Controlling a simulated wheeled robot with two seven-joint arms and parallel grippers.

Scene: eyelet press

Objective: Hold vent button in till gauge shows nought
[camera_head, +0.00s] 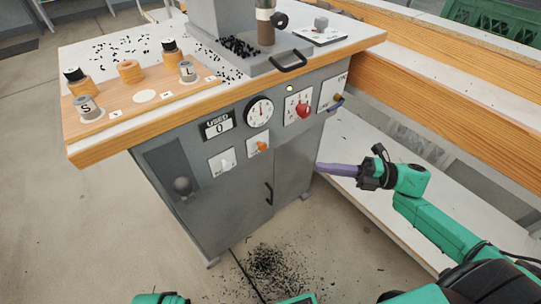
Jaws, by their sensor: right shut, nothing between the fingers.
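The round white gauge (259,112) is on the front of the grey press cabinet (230,190); its needle reading is too small to tell. Below it, a small plate carries an orange control (262,146), and a paler plate with a white control (227,161) is to its left. A red knob (303,110) sits on a plate to the gauge's right. I cannot tell which control is the vent button, as the labels are unreadable. My right gripper (320,167) has purple fingers, shut and empty, low by the cabinet's right side, apart from the controls. My left gripper is out of view.
The wooden-edged worktop (135,125) holds spools and cups marked S and L, with black bits scattered about. A counter reads USED 0 (217,126). A black handle (268,193) is on the cabinet's front. A white shelf (360,205) runs at right.

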